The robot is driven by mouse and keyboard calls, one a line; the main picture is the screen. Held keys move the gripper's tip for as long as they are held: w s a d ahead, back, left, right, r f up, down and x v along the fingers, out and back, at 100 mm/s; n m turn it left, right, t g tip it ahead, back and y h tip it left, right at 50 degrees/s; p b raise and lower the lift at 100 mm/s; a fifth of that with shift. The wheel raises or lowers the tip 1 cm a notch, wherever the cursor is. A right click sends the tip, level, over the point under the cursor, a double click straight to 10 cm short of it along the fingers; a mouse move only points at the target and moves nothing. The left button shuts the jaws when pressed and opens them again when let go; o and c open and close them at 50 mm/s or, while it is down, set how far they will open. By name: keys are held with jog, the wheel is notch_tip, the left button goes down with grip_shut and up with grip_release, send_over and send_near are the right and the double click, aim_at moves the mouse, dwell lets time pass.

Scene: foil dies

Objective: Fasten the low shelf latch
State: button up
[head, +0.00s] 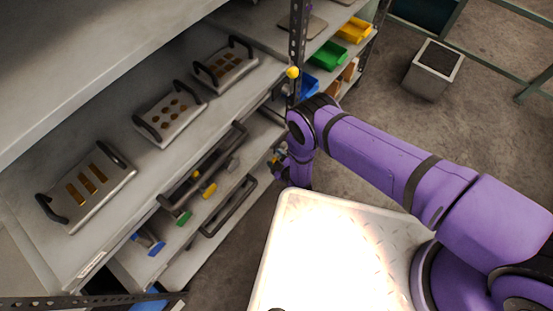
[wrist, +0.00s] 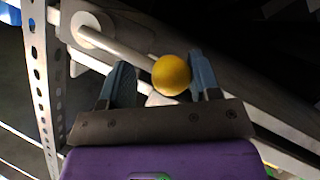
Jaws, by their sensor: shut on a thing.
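The low shelf latch shows in the wrist view as a round yellow knob (wrist: 171,75) beside a pale metal bar (wrist: 120,47). My gripper (wrist: 162,82) is shut on this knob, with one blue-grey finger on each side. The knob appears close against the right finger. In the head view my gripper (head: 276,164) is at the front edge of the lower shelves, beside the upright post. My own arm hides most of the latch there.
A second yellow knob (head: 293,72) sits higher on the perforated post (head: 298,35). The upper shelf holds several handled metal dies (head: 88,188). A grey bin (head: 434,69) stands on open floor.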

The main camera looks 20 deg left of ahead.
jog(key=shift+w+d+r+m+g, duration=0.2)
jog(key=shift+d+r+m+g, duration=0.25)
jog(key=shift+r+m+g, duration=0.5)
jog(key=shift+f, duration=0.25)
jog(key=o, duration=1.1)
jog(key=shift+o, duration=1)
jog(key=shift+a+r, duration=0.1)
jog(key=v, duration=1)
jog(key=shift+s+d, duration=0.25)
jog(key=shift+d, duration=0.05)
